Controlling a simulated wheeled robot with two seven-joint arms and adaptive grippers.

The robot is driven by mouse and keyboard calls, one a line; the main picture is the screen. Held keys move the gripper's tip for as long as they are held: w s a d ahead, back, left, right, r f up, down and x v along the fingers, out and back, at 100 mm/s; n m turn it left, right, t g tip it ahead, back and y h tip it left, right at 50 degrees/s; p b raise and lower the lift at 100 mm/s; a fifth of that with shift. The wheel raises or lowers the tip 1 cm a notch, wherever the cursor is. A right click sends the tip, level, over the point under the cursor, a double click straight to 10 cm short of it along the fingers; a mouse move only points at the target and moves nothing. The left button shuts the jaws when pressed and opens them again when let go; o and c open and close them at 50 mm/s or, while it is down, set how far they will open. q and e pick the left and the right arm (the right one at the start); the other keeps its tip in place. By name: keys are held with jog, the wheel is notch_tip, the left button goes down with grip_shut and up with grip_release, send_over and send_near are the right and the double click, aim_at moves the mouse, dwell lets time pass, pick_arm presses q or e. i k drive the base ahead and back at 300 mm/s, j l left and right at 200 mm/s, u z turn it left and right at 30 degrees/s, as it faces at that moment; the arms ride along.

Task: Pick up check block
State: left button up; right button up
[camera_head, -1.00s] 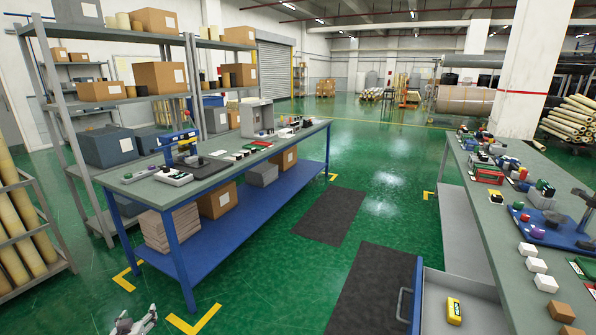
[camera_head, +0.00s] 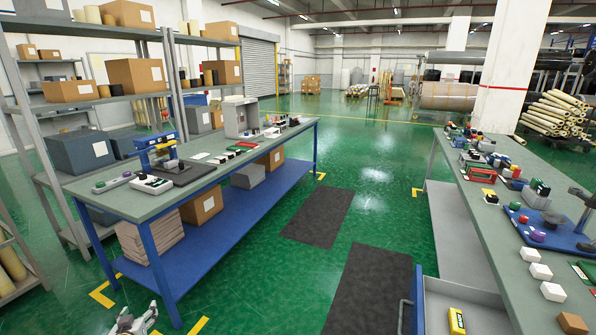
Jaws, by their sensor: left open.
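I cannot tell for certain which thing is the check block. A yellow block (camera_head: 457,320) with a dark label lies in the open grey drawer (camera_head: 473,302) at the bottom right. A brown block (camera_head: 572,323) and several white blocks (camera_head: 540,271) sit on the right bench (camera_head: 470,229). My left gripper (camera_head: 150,318) shows partly at the bottom edge, left of the middle, by the floor in front of the left bench. It is open and well apart from the drawer and both bench tops. My right gripper is out of view.
The left bench (camera_head: 202,173) carries a blue device (camera_head: 157,145) and small parts. The right bench also carries a blue fixture (camera_head: 553,233) and several small parts. Dark mats (camera_head: 320,218) lie on the open green floor between benches. Shelves (camera_head: 172,92) stand at the left.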

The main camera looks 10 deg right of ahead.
aim_at(490, 199)
jog(key=i+j+z, duration=0.3)
jog(key=i+z, duration=0.15)
jog(key=i, duration=0.4)
jog(key=i+j+z, duration=0.45)
jog(key=i, duration=0.3)
jog(key=i+j+z, duration=0.45)
jog(key=i+j, duration=0.2)
jog(key=j, duration=0.3)
